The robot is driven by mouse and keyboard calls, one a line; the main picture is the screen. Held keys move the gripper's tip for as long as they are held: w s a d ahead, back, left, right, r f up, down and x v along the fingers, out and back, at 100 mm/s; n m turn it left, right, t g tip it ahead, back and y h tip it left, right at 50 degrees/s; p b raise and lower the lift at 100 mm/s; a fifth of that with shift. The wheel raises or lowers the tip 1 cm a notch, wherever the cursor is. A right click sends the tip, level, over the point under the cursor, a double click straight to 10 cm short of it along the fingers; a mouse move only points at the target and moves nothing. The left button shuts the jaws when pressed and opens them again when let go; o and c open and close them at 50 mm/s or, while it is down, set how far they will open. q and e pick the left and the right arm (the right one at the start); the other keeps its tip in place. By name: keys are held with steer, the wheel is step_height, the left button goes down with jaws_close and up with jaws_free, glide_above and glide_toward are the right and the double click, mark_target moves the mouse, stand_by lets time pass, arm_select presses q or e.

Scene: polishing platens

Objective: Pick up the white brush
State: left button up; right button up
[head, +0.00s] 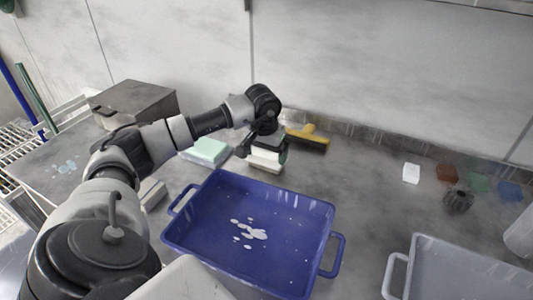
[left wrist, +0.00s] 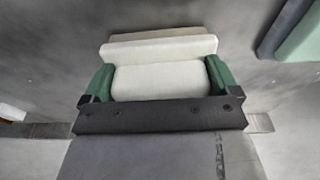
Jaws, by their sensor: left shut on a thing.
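The white brush (head: 264,160), a pale block with a stepped shape, is near the middle of the head view, just behind the blue tray. My left gripper (head: 266,146) is above it and shut on it. In the left wrist view the brush (left wrist: 160,78) sits between the two green fingertips, which touch its sides. Its lower, wider part shows beyond them. I cannot tell whether it touches the table or is slightly above it. My right gripper is not in view.
A blue tray (head: 178,240) with white spots inside lies in front. A yellow-handled brush (head: 310,137) lies behind right, a mint-green block (head: 207,151) left. A grey tray (head: 425,240) is front right. Small coloured blocks (head: 411,172) stand far right. The table between is clear.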

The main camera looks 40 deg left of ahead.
arm_select(q)
steer(key=r, duration=0.2)
steer(key=d+r, duration=0.1)
steer(key=r, duration=0.1)
steer(key=shift+r, duration=0.3)
steer(key=d+r+p, duration=0.1)
steer(key=d+r, duration=0.5)
steer(key=d, duration=0.4)
steer(key=shift+s+d, duration=0.3)
steer(key=shift+s, duration=0.15)
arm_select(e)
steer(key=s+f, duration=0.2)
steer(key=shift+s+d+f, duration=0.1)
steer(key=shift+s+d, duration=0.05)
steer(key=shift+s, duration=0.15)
arm_select(q)
steer(key=shift+r, duration=0.1)
steer(key=o, duration=0.3)
steer(key=shift+c, duration=0.9)
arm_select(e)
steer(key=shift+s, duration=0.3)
